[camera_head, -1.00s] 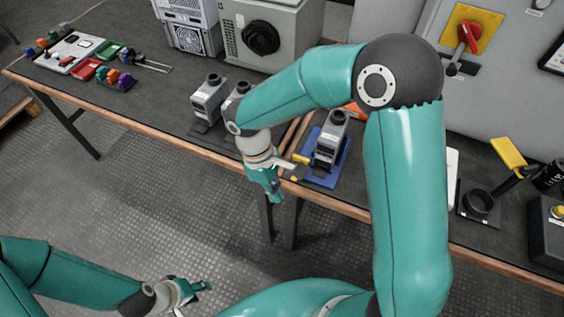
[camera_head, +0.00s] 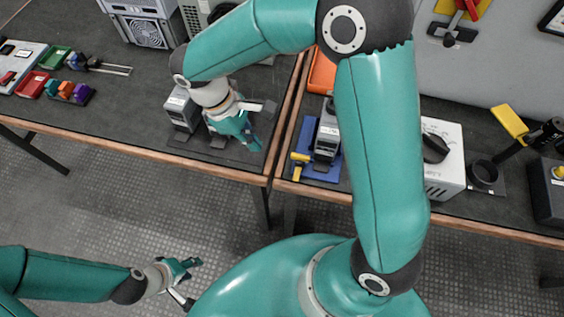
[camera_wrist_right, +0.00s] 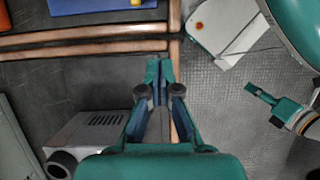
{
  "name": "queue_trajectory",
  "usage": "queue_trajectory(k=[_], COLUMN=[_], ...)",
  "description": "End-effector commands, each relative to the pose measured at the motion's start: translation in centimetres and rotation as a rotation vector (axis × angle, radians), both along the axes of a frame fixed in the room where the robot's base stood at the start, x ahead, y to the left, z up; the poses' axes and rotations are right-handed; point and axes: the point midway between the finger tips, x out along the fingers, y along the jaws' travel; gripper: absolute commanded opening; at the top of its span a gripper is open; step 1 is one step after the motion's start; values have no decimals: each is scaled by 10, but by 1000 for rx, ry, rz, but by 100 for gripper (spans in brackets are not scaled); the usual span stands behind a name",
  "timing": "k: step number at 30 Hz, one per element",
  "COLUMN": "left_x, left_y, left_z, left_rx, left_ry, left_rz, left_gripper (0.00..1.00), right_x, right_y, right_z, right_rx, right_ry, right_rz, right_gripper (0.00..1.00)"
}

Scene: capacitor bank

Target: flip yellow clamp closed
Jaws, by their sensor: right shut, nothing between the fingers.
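A grey device (camera_head: 327,140) stands on a blue plate (camera_head: 322,172) on the right-hand bench. A small yellow clamp piece (camera_head: 299,158) shows at the plate's left front corner; a bit of yellow also shows at the top edge of the right wrist view (camera_wrist_right: 145,3). My right gripper (camera_head: 252,140) is shut and empty, to the left of the blue plate, over the left bench beside another grey device (camera_head: 181,108). Its fingertips meet in the right wrist view (camera_wrist_right: 160,68). My left gripper (camera_head: 188,268) hangs low over the floor, away from the benches; its opening is unclear.
A gap with copper-coloured edges (camera_head: 283,115) parts the two benches. A yellow-topped lever (camera_head: 510,122) stands by a black ring (camera_head: 484,173) at right. A white box with a black knob (camera_head: 445,170) stands nearer. My right arm hides part of the bench.

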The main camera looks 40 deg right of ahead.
Motion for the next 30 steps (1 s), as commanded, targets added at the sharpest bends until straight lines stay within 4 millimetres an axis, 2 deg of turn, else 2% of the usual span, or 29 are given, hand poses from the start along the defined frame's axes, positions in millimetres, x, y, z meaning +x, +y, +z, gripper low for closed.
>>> queue_trajectory(k=[8,11,22,30], left_x=[0,0,0,1], left_y=[0,0,0,0], left_z=[-1,-2,-4,2], left_rx=[0,0,0,0], left_ry=[-1,-1,-1,-1], left_rz=[0,0,0,0], left_gripper=[40,40,40,40], right_x=[-4,-8,-29,-54], right_y=[-2,-5,-23,-45], right_z=[-13,-27,-96,-93], right_rx=[-2,-1,-1,0], right_ry=[4,5,6,1], right_rz=[5,6,5,5], right_gripper=[0,0,0,0])
